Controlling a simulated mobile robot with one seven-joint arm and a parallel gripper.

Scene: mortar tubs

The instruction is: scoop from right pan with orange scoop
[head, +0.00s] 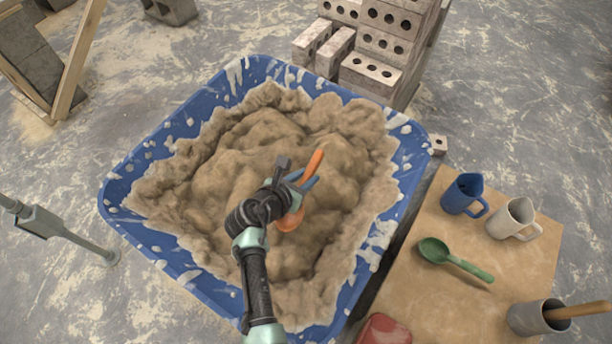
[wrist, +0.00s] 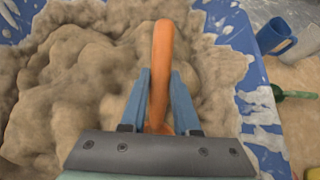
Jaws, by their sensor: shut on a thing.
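A large blue tub (head: 121,209) holds a heap of brown mortar (head: 225,150). My gripper (head: 302,181) is over the right-middle part of the mortar in the head view. It is shut on the orange scoop (head: 315,163), whose handle sticks up past the fingers. The scoop's bowl shows below the gripper, close to the mortar; I cannot tell whether it touches. In the wrist view the orange handle (wrist: 162,65) stands between the two blue fingers (wrist: 158,105). The bowl is hidden there behind the gripper body. Only one tub is in view.
A board (head: 425,295) at the right carries a blue mug (head: 462,193), a white mug (head: 514,217), a green scoop (head: 452,257), a grey cup (head: 533,319) with a wooden handle and a red object (head: 384,331). Bricks (head: 369,75) are stacked behind the tub.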

